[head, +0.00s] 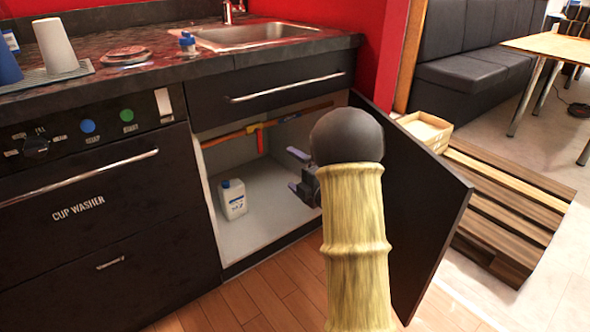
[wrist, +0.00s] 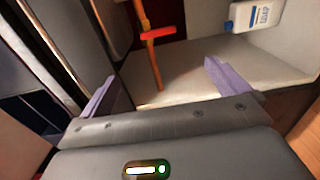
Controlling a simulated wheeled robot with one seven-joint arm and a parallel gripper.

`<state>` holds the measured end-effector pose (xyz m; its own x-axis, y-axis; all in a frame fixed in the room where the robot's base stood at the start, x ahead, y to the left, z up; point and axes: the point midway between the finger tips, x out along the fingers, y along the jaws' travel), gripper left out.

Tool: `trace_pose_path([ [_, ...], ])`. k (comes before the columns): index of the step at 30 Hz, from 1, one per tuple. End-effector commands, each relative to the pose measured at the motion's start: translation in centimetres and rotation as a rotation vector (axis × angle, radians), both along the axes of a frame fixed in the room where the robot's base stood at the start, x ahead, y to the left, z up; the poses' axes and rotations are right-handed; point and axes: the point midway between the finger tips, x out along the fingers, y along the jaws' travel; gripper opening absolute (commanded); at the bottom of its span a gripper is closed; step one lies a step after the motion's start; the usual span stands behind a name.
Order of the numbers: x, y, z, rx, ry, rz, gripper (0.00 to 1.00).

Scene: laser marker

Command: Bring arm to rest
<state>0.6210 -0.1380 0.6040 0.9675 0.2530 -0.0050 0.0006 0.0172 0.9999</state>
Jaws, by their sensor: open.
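My gripper (head: 303,174) is at the open cabinet under the sink, partly hidden behind my own arm in the head view. In the wrist view its two purple fingers (wrist: 160,92) are spread wide apart with nothing between them. Beyond the fingers are the pale cabinet floor and an orange pipe (wrist: 148,60) with a red valve handle (wrist: 159,33).
A white jug with a blue cap (head: 233,199) stands inside the cabinet (head: 262,228), left of my gripper. The dark cabinet door (head: 428,215) stands open to the right. The counter (head: 130,68) is above. Stacked wooden slats (head: 505,205) lie beyond the door.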

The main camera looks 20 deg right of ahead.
Motion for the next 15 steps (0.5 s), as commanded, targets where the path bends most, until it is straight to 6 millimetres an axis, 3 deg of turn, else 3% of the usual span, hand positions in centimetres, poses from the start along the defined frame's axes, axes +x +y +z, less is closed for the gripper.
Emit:
trace_pose_path([
  [15, 0.05, 0.12, 0.52, 0.02, 0.021, -0.015, 1.0],
])
